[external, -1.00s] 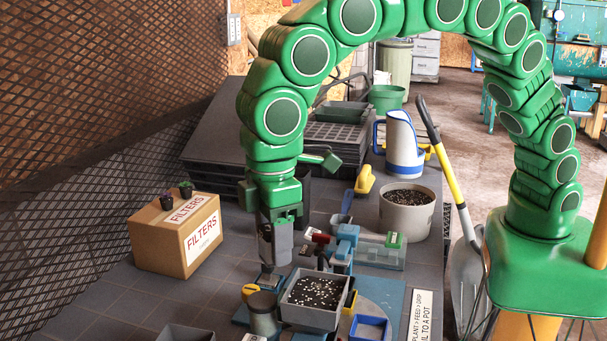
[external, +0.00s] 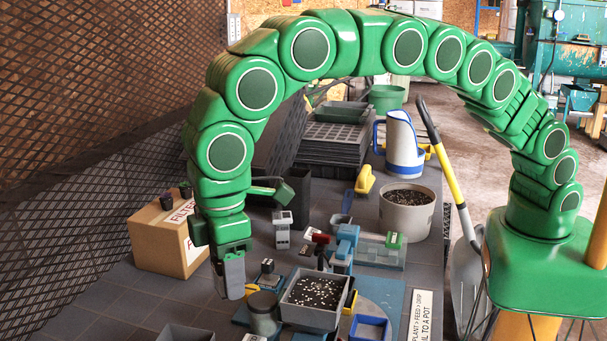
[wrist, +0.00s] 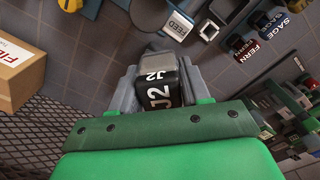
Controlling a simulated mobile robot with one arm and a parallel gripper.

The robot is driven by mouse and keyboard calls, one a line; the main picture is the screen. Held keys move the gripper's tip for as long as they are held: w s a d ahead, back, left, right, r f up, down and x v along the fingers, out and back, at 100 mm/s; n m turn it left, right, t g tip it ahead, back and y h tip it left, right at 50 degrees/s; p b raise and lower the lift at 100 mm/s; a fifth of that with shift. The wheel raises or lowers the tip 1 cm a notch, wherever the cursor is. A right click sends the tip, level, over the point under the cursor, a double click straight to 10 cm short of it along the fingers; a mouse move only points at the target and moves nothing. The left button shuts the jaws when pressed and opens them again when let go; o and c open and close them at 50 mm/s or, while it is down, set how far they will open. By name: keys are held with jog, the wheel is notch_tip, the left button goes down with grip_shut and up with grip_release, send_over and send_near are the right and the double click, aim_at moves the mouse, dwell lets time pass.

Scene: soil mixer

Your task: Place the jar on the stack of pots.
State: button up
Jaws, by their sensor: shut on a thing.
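The black jar marked J2 (wrist: 160,90) is between my gripper's fingers (wrist: 155,88) in the wrist view, with its grey end pointing away from me. In the external view my gripper (external: 232,280) points down, shut on the jar, to the left of the grey pot of dark soil (external: 315,294). The grey fingers mostly hide the jar there. A tall dark pot-like container (external: 297,192) stands behind, to the right of my gripper. I cannot tell whether it is the stack of pots.
A cardboard filters box (external: 155,240) with small dark pots on top stands left of my gripper. A round grey canister (external: 264,313) stands close on the right. A blue tool (external: 344,245) and a grey soil bucket (external: 407,208) are farther right. Bare table lies front left.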

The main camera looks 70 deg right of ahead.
jog(key=shift+w+a+f, duration=0.35)
jog(key=shift+w+a, duration=0.15)
jog(key=shift+w, duration=0.1)
jog(key=shift+w+a+f, duration=0.5)
jog(key=shift+w+f, duration=0.05)
jog(key=shift+f, duration=0.35)
jog(key=shift+w+a+f, duration=0.45)
jog(key=shift+w+f, duration=0.1)
jog(key=shift+f, duration=0.3)
jog(key=shift+w+a+f, duration=0.5)
jog(key=shift+w+f, duration=0.05)
jog(key=shift+f, duration=0.35)
jog(key=shift+w+a+f, duration=0.15)
jog(key=shift+f, duration=0.05)
jog(key=shift+f, duration=1.6)
jog(key=shift+f, duration=0.1)
jog(key=o, duration=1.1)
jog(key=shift+c, duration=0.2)
